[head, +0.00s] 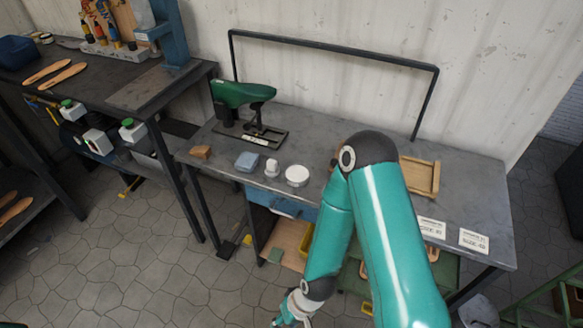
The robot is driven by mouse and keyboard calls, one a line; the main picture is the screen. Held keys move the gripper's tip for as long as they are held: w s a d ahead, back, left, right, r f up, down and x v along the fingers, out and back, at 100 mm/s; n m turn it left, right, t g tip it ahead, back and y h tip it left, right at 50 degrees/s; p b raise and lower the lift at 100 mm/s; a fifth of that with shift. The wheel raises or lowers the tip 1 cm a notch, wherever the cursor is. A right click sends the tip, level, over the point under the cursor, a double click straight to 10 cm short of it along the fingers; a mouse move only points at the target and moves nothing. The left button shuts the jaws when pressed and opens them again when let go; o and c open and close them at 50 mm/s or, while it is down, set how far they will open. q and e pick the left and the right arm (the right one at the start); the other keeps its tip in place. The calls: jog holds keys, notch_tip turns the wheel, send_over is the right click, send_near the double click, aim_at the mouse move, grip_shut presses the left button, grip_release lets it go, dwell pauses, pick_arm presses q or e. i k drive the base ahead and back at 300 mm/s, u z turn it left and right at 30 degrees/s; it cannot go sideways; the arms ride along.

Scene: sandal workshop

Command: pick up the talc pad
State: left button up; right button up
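A round white pad (297,176), which looks like the talc pad, lies flat on the grey workbench (320,142) near its front edge. A small white knobbed item (271,168) stands just left of it, and a blue-grey block (247,161) lies further left. My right arm crosses in front of the bench from the lower right. My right gripper (284,320) hangs low in front of the bench at the bottom edge, well below the pad and apart from it. Its fingers are small and partly cut off. My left gripper is not in view.
A green press-like tool (243,93) stands at the back left of the bench, with a brown block (201,152) at its front left corner. A wooden tray (420,177) and white cards (473,240) lie to the right. My arm hides the middle bench.

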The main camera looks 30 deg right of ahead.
aim_at(272, 170)
jog(key=z, duration=0.05)
jog(key=i, duration=1)
jog(key=z, duration=0.05)
